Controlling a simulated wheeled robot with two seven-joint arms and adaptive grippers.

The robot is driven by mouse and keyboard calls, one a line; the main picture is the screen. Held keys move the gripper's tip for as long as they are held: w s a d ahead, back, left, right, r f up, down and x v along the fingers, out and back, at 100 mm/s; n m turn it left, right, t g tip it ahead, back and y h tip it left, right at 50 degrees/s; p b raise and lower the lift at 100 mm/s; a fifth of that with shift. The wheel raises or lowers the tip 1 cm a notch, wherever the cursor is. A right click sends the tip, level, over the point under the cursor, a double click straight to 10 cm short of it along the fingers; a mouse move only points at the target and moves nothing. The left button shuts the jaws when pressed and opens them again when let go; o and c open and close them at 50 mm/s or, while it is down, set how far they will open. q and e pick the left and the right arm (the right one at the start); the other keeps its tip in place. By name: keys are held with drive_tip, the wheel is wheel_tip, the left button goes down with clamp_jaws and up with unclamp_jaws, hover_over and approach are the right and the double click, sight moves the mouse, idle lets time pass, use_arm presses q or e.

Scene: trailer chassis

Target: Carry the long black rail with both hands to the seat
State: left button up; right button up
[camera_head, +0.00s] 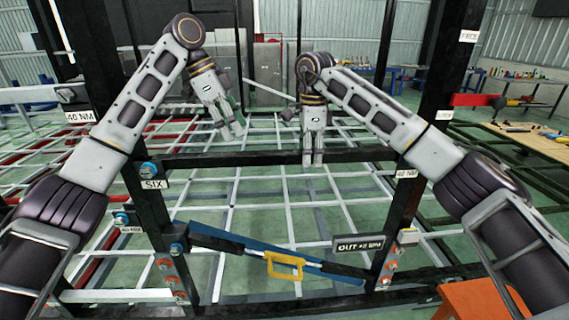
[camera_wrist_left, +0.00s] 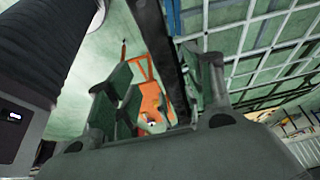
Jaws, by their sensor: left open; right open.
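A long black rail (camera_head: 265,157) spans level between two black uprights in the head view. A dark bar (camera_wrist_left: 160,40) also shows in the left wrist view, running down behind the fingers; I cannot tell whether they surround it. Contact cannot be told. I cannot tell which part is the seat.
A slanted blue-and-black bar (camera_head: 225,243) with a yellow handle (camera_head: 285,264) crosses below. Black uprights (camera_head: 133,195) (camera_head: 405,195) bear small labels. An orange stool (camera_head: 482,299) stands at lower right. A wooden bench with tools (camera_head: 535,140) is at right.

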use_arm(q)
drive_tip(key=shift+v, duration=1.3)
use_arm(e)
wheel_tip(320, 180, up, 12)
idle(0.8)
drive_tip(key=shift+f, duration=0.1)
idle(0.4)
